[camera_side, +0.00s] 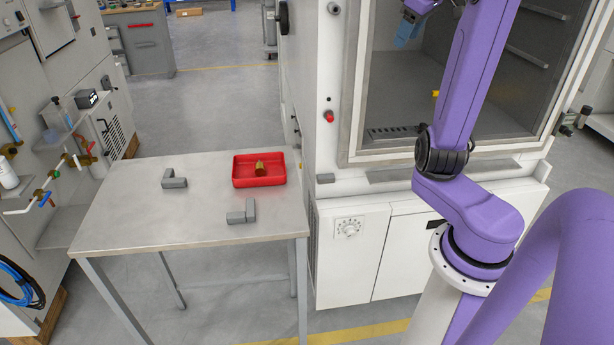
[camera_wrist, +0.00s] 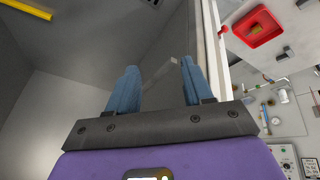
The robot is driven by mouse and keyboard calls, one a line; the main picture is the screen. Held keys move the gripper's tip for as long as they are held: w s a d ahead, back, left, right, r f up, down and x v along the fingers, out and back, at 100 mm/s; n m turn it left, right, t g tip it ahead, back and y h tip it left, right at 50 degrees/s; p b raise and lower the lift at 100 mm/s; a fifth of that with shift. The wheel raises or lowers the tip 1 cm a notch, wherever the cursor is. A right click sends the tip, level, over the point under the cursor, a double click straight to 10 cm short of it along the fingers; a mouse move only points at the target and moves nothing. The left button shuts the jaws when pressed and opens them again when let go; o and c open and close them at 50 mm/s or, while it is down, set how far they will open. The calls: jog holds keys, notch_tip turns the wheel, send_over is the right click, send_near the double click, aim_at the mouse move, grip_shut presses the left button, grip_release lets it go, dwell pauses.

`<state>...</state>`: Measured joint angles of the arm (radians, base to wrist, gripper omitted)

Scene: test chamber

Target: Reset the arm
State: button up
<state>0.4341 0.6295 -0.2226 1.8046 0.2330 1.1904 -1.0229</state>
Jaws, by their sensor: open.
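My gripper (camera_wrist: 158,68) shows in the wrist view with its two blue fingers spread apart and nothing held between them. In the side view, a blue finger of my gripper (camera_side: 407,31) shows at the top, in front of the chamber opening. The upper part of my arm is cut off by the frame edge. My gripper is well above and to the right of the table and touches nothing that I can see.
A metal table (camera_side: 130,222) carries a red tray (camera_side: 260,184) holding a small yellow-brown object (camera_side: 259,167), and two grey angled blocks (camera_side: 174,180). The chamber (camera_side: 330,220) with its framed opening stands close to my arm. A cabinet with pipes (camera_side: 85,45) stands left.

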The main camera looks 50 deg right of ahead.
jog(key=w+a+f+n+y, duration=0.1)
jog(key=w+a+f+n, duration=0.15)
jog(key=a, duration=0.55)
jog(key=w+a+f+n+g+y, duration=0.1)
jog(key=a+f+n+y, duration=0.15)
jog(key=a, duration=0.55)
jog(key=w+a+f+n, duration=0.2)
jog(key=a+f+n, duration=0.15)
jog(key=a, duration=0.45)
jog(key=s+a+f+n+g, duration=0.1)
jog(key=s+a+f+n, duration=0.1)
jog(key=s+a+f, duration=0.3)
jog(key=s+a+f+n+g, duration=0.2)
jog(key=s+a, duration=0.4)
jog(key=s, duration=0.8)
jog(key=shift+s+a+f+n+h, duration=0.15)
jog(key=shift+s+f+n+h, duration=0.3)
jog(key=shift+f, duration=0.95)
jog(key=shift+w, duration=0.15)
